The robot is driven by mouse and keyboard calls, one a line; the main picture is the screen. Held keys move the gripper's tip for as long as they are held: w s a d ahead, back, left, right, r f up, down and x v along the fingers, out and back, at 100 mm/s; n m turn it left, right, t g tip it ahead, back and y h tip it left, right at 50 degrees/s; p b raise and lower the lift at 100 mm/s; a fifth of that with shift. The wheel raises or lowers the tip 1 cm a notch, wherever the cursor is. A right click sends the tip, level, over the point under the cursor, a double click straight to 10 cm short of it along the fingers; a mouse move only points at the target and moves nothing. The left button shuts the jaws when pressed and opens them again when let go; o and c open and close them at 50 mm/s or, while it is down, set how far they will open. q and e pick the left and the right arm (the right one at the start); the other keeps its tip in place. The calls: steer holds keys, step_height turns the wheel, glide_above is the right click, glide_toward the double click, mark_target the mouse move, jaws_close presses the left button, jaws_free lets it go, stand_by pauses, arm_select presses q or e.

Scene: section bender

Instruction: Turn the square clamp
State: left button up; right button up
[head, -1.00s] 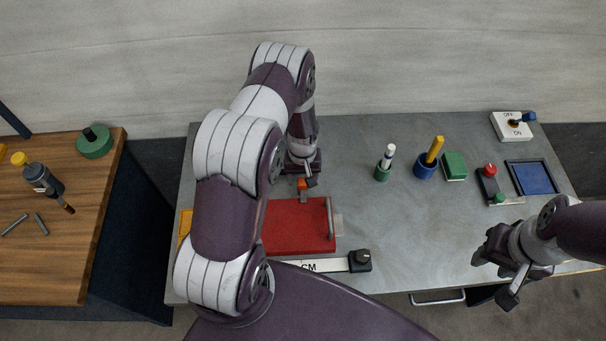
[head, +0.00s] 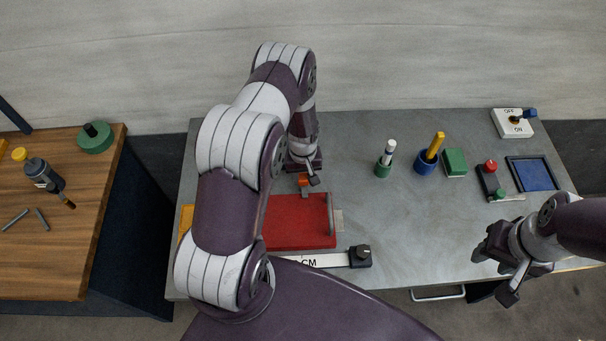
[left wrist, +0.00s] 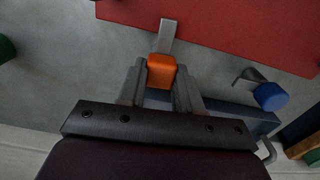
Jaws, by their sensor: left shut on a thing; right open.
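An orange block-shaped handle (left wrist: 161,72) with a grey bar (left wrist: 167,36) sits between the fingers of my left gripper (left wrist: 160,88) in the left wrist view. It looks like the square clamp. The bar reaches to the edge of a red block (left wrist: 235,35). My left gripper (head: 307,181) is shut on the orange handle, which shows small in the head view (head: 303,179), behind the red block (head: 300,222). My left arm hides the red block's left part. My right gripper (head: 498,268) is open and empty over the table's front right.
On the grey table (head: 420,225) stand green (head: 383,170) and blue (head: 424,165) holders, a green block (head: 455,163), a blue tray (head: 533,174) and an OFF/ON switch box (head: 513,124). A ruler (head: 320,261) lies in front of the red block.

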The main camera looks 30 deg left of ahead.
arm_select(q)
steer(key=n+b, duration=0.2)
steer(key=n, duration=0.2)
steer(key=shift+f, duration=0.1)
steer(key=n+b, duration=0.2)
steer(key=n, duration=0.2)
steer(key=shift+n, duration=0.3)
steer(key=n+b, duration=0.1)
steer(key=n, duration=0.3)
steer(key=shift+n, duration=0.3)
steer(key=shift+w+r+n+b, duration=0.15)
steer(key=shift+n+b, duration=0.5)
steer(key=shift+n, duration=1.35)
steer(key=o, duration=0.8)
steer(key=shift+r, duration=0.1)
steer(key=shift+o, duration=1.2)
